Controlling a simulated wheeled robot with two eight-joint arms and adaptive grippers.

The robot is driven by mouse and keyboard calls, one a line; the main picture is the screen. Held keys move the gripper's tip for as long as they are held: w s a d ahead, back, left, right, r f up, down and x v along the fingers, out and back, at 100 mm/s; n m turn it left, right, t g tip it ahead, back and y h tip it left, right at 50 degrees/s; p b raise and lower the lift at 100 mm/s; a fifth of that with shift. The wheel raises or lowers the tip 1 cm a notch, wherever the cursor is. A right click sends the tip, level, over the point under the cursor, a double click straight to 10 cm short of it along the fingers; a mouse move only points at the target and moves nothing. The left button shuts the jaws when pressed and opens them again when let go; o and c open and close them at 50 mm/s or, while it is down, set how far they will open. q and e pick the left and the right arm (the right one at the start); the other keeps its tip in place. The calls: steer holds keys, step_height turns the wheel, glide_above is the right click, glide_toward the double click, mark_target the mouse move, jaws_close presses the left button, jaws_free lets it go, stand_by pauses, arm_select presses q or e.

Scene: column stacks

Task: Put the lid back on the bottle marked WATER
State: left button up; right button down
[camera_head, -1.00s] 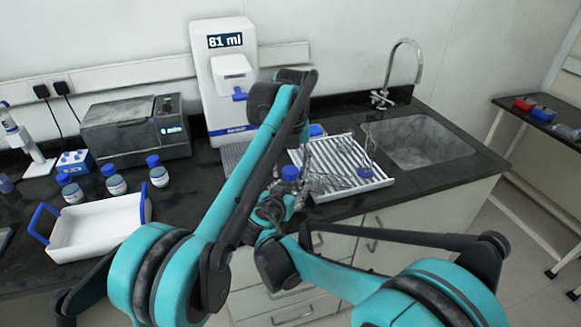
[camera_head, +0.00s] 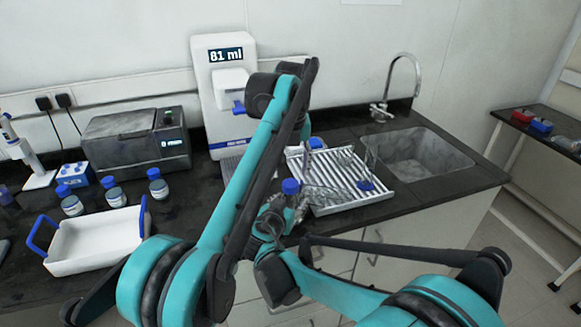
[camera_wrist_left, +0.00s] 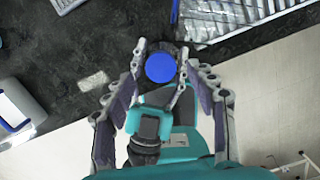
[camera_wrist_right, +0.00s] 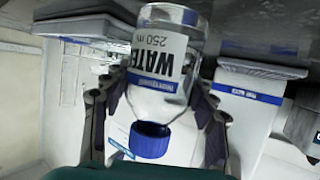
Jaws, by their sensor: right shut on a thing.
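The bottle marked WATER (camera_wrist_right: 165,50) is clear, with a white label. It stands between the fingers of my right gripper (camera_wrist_right: 155,85), which is shut on it; that view is upside down. A blue lid (camera_wrist_right: 152,140) is at its neck, and I cannot tell whether it sits fully on. The lid shows from above in the left wrist view (camera_wrist_left: 161,68) and in the head view (camera_head: 290,186). My left gripper (camera_wrist_left: 163,58) is around the lid, its fingers apart with a small gap on each side. My left arm hides part of the gripper area in the head view.
Three blue-lidded bottles (camera_head: 115,193) stand at the left behind a white tray with blue handles (camera_head: 95,262). A dispenser (camera_head: 205,95) reads 81 ml. A ribbed rack (camera_head: 335,180) with a small blue thing (camera_head: 366,185) lies beside the sink (camera_head: 425,155). The counter's front edge is close.

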arm_select(q)
steer(key=n, duration=0.3)
steer(key=shift+w+r+n, duration=0.1)
steer(key=shift+r+n, duration=0.05)
steer(key=shift+n, duration=0.25)
steer(key=n, duration=0.4)
steer(key=shift+r, duration=0.15)
steer(key=n, duration=0.7)
steer(key=shift+w+d+r, duration=0.1)
steer(key=shift+w+r, duration=0.05)
steer(key=shift+r, duration=0.1)
steer(key=n, duration=0.7)
steer(key=shift+r+g, duration=0.2)
steer(key=shift+g, duration=0.1)
steer(key=n, duration=0.5)
steer(key=shift+w+r, duration=0.1)
steer(key=shift+r, duration=0.05)
steer(key=n, duration=0.5)
steer(key=shift+r, duration=0.1)
steer(key=n, duration=0.7)
steer(key=shift+r, duration=0.2)
steer(key=n, duration=0.7)
steer(key=shift+r, duration=0.15)
steer(key=n, duration=0.7)
steer(key=shift+r+g, duration=0.1)
steer(key=shift+g, duration=0.2)
steer(key=n, duration=0.4)
steer(key=shift+s, duration=0.2)
steer(key=n, duration=0.4)
steer(key=shift+s+r, duration=0.1)
